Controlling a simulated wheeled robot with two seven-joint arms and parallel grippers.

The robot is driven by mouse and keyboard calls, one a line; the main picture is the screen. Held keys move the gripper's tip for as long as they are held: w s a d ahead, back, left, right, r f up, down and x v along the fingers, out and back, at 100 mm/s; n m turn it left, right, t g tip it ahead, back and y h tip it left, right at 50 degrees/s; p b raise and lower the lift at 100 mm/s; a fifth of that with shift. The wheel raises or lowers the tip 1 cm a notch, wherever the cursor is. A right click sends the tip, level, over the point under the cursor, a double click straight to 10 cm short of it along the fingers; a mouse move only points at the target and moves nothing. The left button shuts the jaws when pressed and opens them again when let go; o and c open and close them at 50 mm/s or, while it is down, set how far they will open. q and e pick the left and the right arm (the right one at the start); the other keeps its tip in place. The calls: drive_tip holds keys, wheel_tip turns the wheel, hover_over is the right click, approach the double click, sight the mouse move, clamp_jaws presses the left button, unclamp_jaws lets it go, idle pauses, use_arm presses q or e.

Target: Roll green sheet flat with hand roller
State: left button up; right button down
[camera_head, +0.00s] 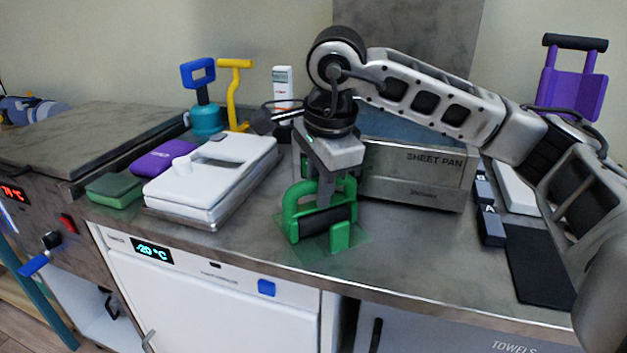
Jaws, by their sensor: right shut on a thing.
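The hand roller (291,212) has a green frame and a dark cylinder. It stands near the front of the steel counter. My right gripper (326,190) comes down from above and is shut on the roller's green handle, partly hiding it. The green sheet (358,240) is thin and see-through. It lies on the counter under and around the roller, and part of it is covered. A small solid green piece (340,237) shows at the roller's front right; I cannot tell whether it belongs to the roller. My left gripper is not in view.
A white press-like device (215,170), a purple block (158,163) and a green block (114,190) stand to the left. A sheet pan box (420,180) is close behind on the right. A black mat (538,268) lies farther right. The counter's front edge is near.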

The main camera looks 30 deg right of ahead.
drive_tip(key=shift+s+a, duration=0.1)
drive_tip(key=shift+s, duration=1)
drive_tip(key=shift+w+d+p, duration=0.15)
drive_tip(key=shift+w+p, duration=0.1)
drive_tip(key=shift+w, duration=1.5)
drive_tip(key=shift+w+d+p, duration=0.15)
drive_tip(key=shift+w+p, duration=0.1)
drive_tip(key=shift+w, duration=1.5)
drive_tip(key=shift+s+a+b, duration=0.15)
drive_tip(key=shift+s+b, duration=0.3)
drive_tip(key=shift+s, duration=1.3)
drive_tip(key=shift+s+a+b, duration=0.1)
drive_tip(key=shift+s+b, duration=0.35)
drive_tip(key=shift+s, duration=1.3)
wheel_tip(320, 180, up, 8)
drive_tip(key=p, duration=0.6)
